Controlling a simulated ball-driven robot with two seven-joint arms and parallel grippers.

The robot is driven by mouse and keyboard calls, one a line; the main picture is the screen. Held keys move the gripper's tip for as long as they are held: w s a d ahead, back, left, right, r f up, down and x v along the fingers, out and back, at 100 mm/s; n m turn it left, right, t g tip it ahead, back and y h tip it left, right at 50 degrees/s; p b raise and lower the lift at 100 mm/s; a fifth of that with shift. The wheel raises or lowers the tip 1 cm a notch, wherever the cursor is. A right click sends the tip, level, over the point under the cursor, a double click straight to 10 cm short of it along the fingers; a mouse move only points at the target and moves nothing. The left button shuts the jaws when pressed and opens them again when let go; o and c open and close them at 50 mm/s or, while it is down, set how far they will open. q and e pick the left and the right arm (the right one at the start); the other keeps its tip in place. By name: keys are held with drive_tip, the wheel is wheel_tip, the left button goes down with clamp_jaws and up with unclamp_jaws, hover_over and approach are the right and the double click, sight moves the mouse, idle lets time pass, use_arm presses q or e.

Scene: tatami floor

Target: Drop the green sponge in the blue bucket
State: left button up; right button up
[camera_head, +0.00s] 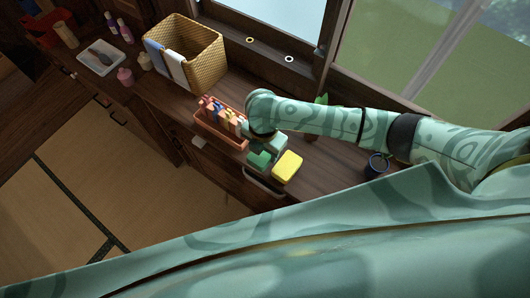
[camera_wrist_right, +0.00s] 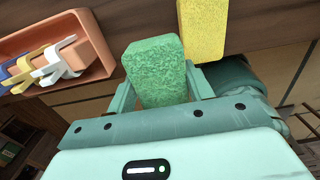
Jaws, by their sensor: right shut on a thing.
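The green sponge (camera_wrist_right: 155,72) is a textured block between the two fingers of my right gripper (camera_wrist_right: 158,85) in the wrist view. The gripper is shut on it. In the head view the green sponge (camera_head: 259,159) shows partly under my right gripper (camera_head: 262,152), at the front edge of the wooden counter. I cannot make out a blue bucket for certain in either view. My left gripper is not in view.
A yellow sponge (camera_head: 287,165) lies right beside the green one; it also shows in the wrist view (camera_wrist_right: 203,30). An orange box (camera_head: 209,127) with colored clips stands left of my gripper. A wicker basket (camera_head: 200,45) and white tray (camera_head: 101,60) stand farther left.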

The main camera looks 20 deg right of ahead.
drive_tip(key=w+f, duration=0.1)
drive_tip(key=w+f+b, duration=0.1)
drive_tip(key=shift+d+f, duration=0.3)
drive_tip(key=shift+d, duration=0.1)
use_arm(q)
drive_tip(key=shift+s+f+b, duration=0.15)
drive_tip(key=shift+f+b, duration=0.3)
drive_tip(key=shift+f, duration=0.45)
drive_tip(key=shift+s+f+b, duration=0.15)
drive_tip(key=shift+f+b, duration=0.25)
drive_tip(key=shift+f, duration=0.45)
use_arm(e)
drive_tip(key=shift+w+d+f, duration=0.1)
drive_tip(key=shift+w+f, duration=0.1)
drive_tip(key=shift+f, duration=0.7)
drive_tip(key=shift+w+d+f, duration=0.1)
drive_tip(key=shift+w+f, duration=0.05)
drive_tip(key=shift+f, duration=0.75)
drive_tip(key=shift+f, duration=0.1)
drive_tip(key=shift+f, duration=0.1)
drive_tip(key=o, duration=0.7)
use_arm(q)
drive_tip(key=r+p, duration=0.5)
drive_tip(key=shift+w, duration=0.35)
use_arm(e)
wheel_tip(320, 180, up, 12)
drive_tip(key=shift+r, duration=0.2)
